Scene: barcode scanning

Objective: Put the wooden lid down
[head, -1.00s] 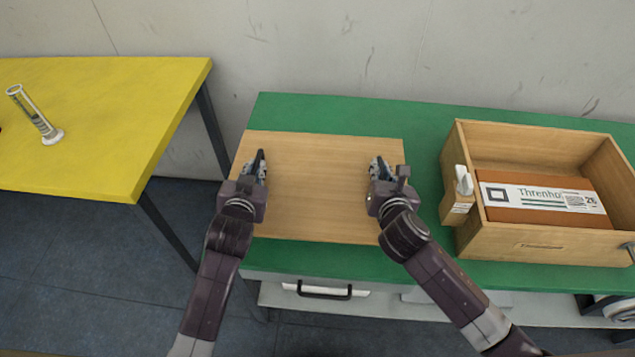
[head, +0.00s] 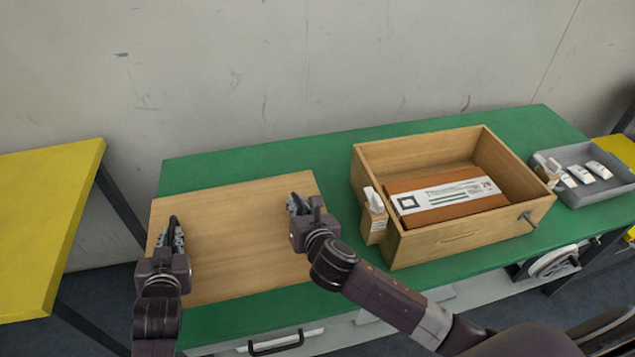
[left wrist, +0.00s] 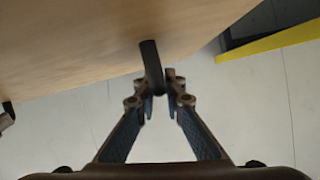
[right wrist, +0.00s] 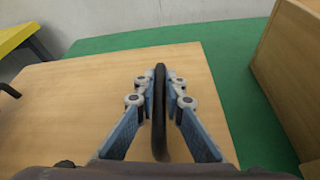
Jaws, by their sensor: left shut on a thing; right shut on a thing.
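The flat wooden lid (head: 235,235) is level over the left part of the green table, left of the wooden box. I cannot tell whether it rests on the tabletop or is just above it. My left gripper (head: 174,228) is at the lid's left side, shut on a dark handle (left wrist: 151,62) that shows in the left wrist view. My right gripper (head: 300,205) is at the lid's right side, shut on a black handle (right wrist: 160,120) that stands between its fingers in the right wrist view.
The open wooden box (head: 420,250) holds a brown labelled package (head: 445,200). A white scanner (head: 374,210) hangs on its left side. A grey tray (head: 600,195) with small white items is at far right. A yellow table (head: 45,220) stands left across a gap. Green tabletop (head: 230,168) is bare behind the lid.

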